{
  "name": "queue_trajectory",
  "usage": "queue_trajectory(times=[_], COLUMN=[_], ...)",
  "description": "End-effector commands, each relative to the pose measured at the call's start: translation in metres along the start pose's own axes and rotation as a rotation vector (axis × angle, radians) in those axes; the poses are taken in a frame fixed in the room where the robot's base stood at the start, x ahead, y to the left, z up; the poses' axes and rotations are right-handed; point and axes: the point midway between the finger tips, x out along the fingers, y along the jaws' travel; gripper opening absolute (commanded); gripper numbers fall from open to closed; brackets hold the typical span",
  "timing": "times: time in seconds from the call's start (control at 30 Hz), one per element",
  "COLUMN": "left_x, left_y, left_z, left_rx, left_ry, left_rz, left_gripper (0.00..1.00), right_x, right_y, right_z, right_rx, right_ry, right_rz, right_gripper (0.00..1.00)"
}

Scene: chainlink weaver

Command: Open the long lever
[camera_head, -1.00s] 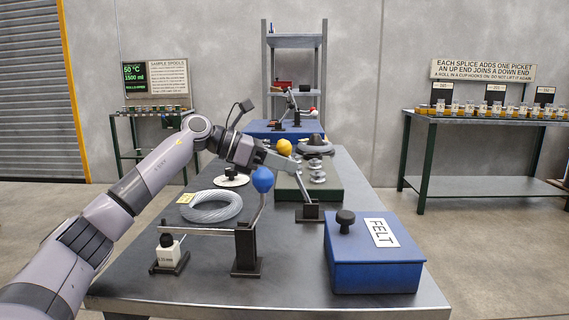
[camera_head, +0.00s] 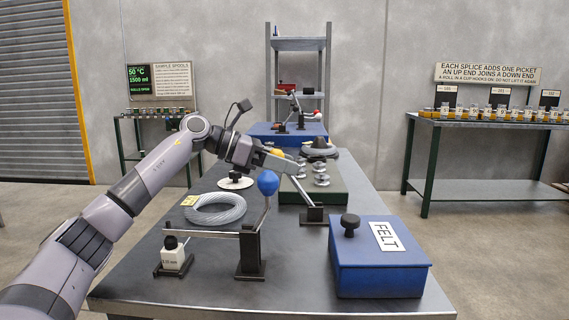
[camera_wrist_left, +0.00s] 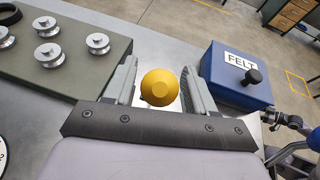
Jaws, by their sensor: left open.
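A lever with a yellow ball knob (camera_head: 278,153) rises at a leftward tilt from a dark base (camera_head: 314,214) mid-table. In the left wrist view the yellow knob (camera_wrist_left: 160,88) sits between the spread fingers of my left gripper (camera_wrist_left: 157,68), with gaps on both sides. The pictures do not label either as the long lever. My right gripper is out of view.
A wire coil (camera_head: 216,210) lies at left. A green plate (camera_head: 328,192) with metal rollers is behind the yellow-knob lever. The table's front centre is bare.

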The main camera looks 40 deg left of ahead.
Motion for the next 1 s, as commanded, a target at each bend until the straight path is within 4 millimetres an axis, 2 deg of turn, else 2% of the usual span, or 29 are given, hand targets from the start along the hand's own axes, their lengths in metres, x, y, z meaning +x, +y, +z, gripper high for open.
queue_trajectory(times=[0.2, 0.4, 0.57, 1.0], left_x=[-0.037, -0.061, -0.067, -0.066], left_y=[0.001, 0.001, 0.001, 0.001], left_z=[0.000, 0.000, 0.001, 0.001], left_rx=[0.000, 0.001, 0.001, 0.001], left_ry=[0.000, -0.002, -0.002, -0.002], left_rz=[0.008, 0.007, 0.005, 0.005], left_gripper=[0.55, 0.55, 0.55, 0.55], right_x=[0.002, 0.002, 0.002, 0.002], right_y=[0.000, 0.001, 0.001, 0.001], right_z=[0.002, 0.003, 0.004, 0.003], right_rx=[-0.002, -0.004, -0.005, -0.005], right_ry=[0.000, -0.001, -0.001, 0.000], right_rz=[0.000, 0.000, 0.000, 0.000], right_gripper=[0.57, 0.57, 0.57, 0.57])
